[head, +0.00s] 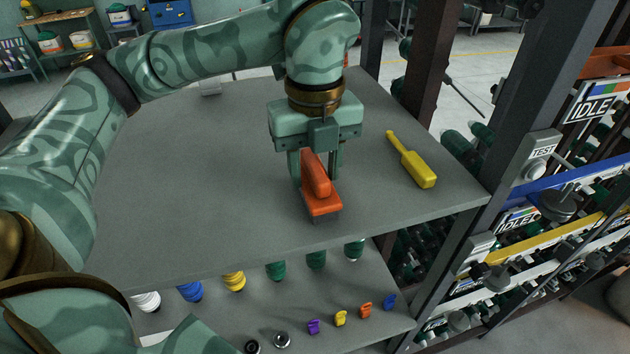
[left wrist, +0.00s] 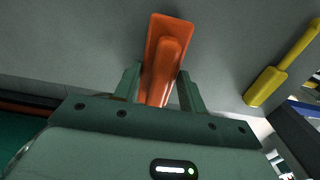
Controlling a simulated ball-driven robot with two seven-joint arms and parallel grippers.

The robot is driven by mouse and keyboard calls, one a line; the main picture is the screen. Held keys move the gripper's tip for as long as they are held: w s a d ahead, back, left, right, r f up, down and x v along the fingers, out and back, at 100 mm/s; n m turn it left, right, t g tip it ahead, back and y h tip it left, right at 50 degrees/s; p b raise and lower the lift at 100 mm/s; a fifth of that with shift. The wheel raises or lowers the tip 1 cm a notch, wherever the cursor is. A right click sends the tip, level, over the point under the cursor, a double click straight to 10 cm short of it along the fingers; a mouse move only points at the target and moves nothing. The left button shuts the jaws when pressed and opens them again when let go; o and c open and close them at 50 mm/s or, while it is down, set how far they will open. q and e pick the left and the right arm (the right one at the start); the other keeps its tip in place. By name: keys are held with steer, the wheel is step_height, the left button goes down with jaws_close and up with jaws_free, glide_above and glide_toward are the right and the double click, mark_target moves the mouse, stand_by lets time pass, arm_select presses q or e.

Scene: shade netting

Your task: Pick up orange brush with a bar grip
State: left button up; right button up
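The orange brush (head: 323,204) is over the grey tabletop near its front edge, with its raised bar grip (head: 316,174) on top. My left gripper (head: 315,172) points down at it, with one finger on each side of the bar grip. In the left wrist view the brush (left wrist: 166,40) runs between the two fingertips (left wrist: 160,85), and narrow gaps show beside the grip, so the gripper looks open. The brush's underside is mostly hidden, and I cannot tell firmly whether it touches the table. My right gripper is not in view.
A yellow brush-like tool with a handle (head: 417,168) lies to the right on the grey table (head: 200,190). A lower shelf (head: 230,325) holds several coloured spools and small clips. Dark posts and a rack with IDLE signs (head: 592,107) stand at right.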

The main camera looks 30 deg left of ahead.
arm_select(q)
steer(key=shift+r, duration=0.55)
steer(key=s+d+r+b, duration=0.4)
steer(key=s+d+r, duration=0.4)
steer(key=s+r, duration=0.3)
steer(key=shift+s+r+b, duration=0.25)
steer(key=shift+r+b, duration=0.05)
steer(key=shift+r, duration=0.15)
steer(key=shift+o, duration=1.2)
steer(key=shift+c, duration=0.5)
